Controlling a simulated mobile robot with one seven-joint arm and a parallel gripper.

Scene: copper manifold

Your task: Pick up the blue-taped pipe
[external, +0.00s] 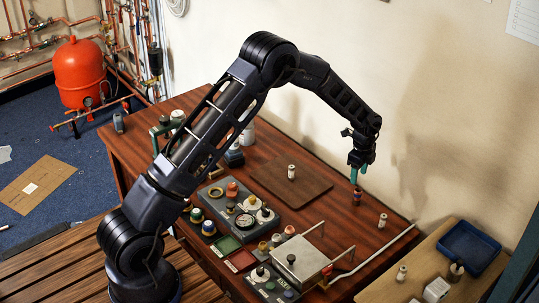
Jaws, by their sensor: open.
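My gripper (357,174) is at the right end of the arm, pointing down over the right part of the brown table, with teal fingers. It is open. A small upright reddish-brown and dark piece (356,199) is directly below the fingertips. I cannot tell whether it is between the fingers or just under them. No blue tape can be made out clearly at this size, so I cannot tell whether this piece is the blue-taped pipe.
A dark brown board (275,192) bears a small white fitting (291,172). Another white fitting (382,220) stands right of my gripper. A blue tray (470,232) lies at right.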

